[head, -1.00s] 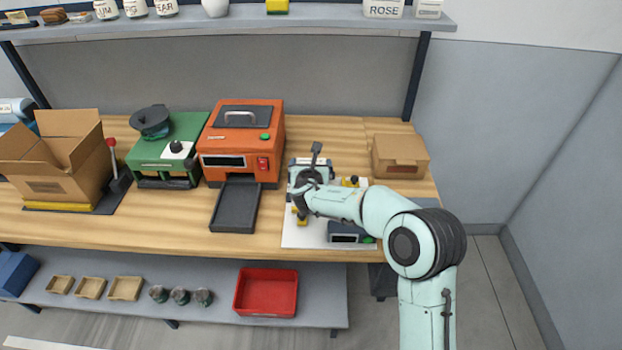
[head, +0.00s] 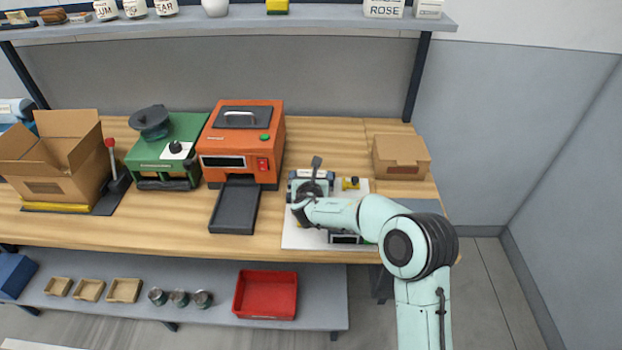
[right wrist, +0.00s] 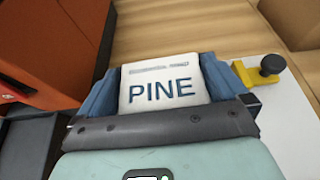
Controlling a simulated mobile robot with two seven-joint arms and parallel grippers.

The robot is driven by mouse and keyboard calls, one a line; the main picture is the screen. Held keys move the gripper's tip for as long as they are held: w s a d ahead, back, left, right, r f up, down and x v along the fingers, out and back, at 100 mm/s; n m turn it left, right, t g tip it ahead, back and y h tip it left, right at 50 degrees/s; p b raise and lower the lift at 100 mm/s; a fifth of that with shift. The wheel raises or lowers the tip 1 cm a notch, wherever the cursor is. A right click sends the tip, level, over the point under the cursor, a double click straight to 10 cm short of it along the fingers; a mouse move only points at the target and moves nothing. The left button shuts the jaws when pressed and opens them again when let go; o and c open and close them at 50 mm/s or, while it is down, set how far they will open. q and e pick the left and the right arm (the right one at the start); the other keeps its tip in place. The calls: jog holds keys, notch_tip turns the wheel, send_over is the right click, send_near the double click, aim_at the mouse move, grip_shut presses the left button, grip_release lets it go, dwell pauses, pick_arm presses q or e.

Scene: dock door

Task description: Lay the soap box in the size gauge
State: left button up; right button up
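The soap box (right wrist: 163,85) is white with blue PINE lettering. In the right wrist view it sits between the two blue fingers of my right gripper (right wrist: 160,92), which press against its sides. In the head view my right gripper (head: 312,181) is low over the white board (head: 294,239) at the front right of the bench. A yellow bracket with a black knob (head: 351,183) stands on this board, right of the gripper; it seems part of the size gauge. The rest of the gauge is hidden, and I cannot tell whether the box touches it. My left gripper is out of view.
The orange machine (head: 242,135) with its dark chute (head: 236,207) stands left of the gripper. A closed carton (head: 401,157) is behind right. A dark device (head: 346,239) is partly covered by my arm. The shelf (head: 240,27) overhangs the back.

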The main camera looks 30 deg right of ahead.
jog(key=shift+r, duration=0.25)
jog(key=b+v, duration=0.1)
jog(key=v, duration=1.1)
jog(key=shift+b, duration=0.3)
jog(key=shift+f, duration=0.15)
